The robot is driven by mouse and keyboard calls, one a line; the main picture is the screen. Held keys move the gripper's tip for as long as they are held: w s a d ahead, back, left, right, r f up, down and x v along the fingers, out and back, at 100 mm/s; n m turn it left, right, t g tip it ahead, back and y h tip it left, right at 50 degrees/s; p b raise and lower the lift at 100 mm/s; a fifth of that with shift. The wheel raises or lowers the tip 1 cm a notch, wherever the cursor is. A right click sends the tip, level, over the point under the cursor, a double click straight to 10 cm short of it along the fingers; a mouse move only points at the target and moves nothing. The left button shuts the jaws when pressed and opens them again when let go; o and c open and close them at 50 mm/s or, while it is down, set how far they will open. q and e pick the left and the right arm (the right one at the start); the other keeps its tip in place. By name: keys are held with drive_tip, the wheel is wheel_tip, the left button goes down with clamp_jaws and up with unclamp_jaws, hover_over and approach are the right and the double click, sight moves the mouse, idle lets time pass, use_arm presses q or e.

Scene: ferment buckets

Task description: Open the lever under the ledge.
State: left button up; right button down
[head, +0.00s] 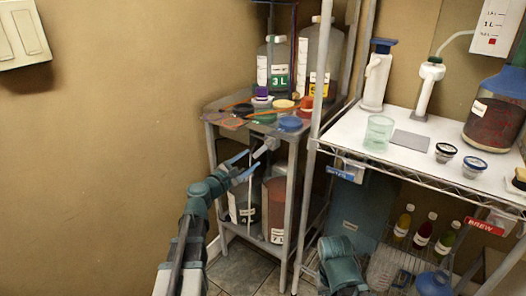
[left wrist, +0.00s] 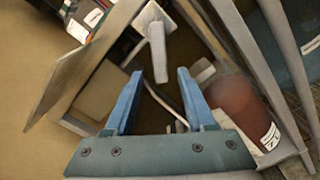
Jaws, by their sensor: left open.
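A pale grey lever (left wrist: 157,50) hangs from a light plate (left wrist: 150,16) under the ledge in the left wrist view. In the head view the lever (head: 268,145) is small, just below the top of the grey shelf stand (head: 225,113). My left gripper (head: 246,164) is open and empty at the front of the stand, a little below and left of the lever. In the left wrist view the lever's lower end is just beyond the gap between the blue fingertips (left wrist: 160,75); I see no contact. My right gripper's fingers are not visible.
A bucket with red-brown contents (head: 275,205) and a grey bucket (head: 240,205) stand on the lower shelf, close behind my left gripper. Lids and tools lie on the stand's top. A white wire-rack counter (head: 405,150) stands at right.

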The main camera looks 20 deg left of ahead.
sight(263, 150)
use_arm(q)
drive_tip(key=x, duration=0.8)
drive_tip(key=shift+w+d, duration=0.1)
drive_tip(key=shift+w, duration=0.15)
clamp_jaws()
drive_tip(key=shift+f, duration=0.1)
idle(1.0)
